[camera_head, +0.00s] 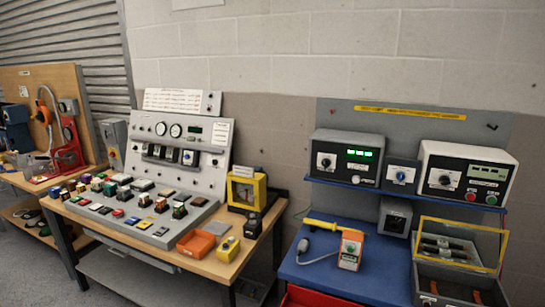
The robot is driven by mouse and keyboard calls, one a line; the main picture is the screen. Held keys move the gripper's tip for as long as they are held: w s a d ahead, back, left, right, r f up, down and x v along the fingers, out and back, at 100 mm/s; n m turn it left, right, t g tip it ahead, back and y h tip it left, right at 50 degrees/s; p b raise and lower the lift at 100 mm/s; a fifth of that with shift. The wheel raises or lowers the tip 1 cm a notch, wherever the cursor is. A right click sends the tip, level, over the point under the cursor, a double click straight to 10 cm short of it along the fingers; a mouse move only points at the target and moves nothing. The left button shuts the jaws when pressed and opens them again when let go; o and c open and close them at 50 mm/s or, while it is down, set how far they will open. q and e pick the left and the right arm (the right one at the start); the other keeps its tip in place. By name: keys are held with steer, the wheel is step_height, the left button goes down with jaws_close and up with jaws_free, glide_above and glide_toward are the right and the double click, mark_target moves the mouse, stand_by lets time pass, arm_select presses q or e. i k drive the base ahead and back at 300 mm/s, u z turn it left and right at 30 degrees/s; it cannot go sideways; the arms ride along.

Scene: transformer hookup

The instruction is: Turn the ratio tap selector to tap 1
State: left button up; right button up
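Several rotary knobs show, and their labels are too small to read, so I cannot tell which one is the ratio tap selector. A small grey box with a blue knob (401,177) stands between two bench instruments on the blue shelf. The left instrument (346,159) has a black knob on a white dial and a lit green display. The right instrument (466,175) has a larger black knob and red and green buttons. The sloped grey panel (152,131) on the wooden bench also carries small dials and knobs. Neither of my grippers is in view.
The blue bench (340,283) holds an orange-and-white handheld unit (350,249), a yellow-handled tool (323,225) and a grey case with a yellow-framed lid (462,243). The wooden bench carries many small coloured modules, an orange tray (196,244) and a yellow-framed box (246,190). A gap separates the benches.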

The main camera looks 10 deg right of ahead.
mark_target(325, 162)
steer(key=z, duration=0.15)
steer(key=i, duration=1.1)
steer(key=z, duration=0.4)
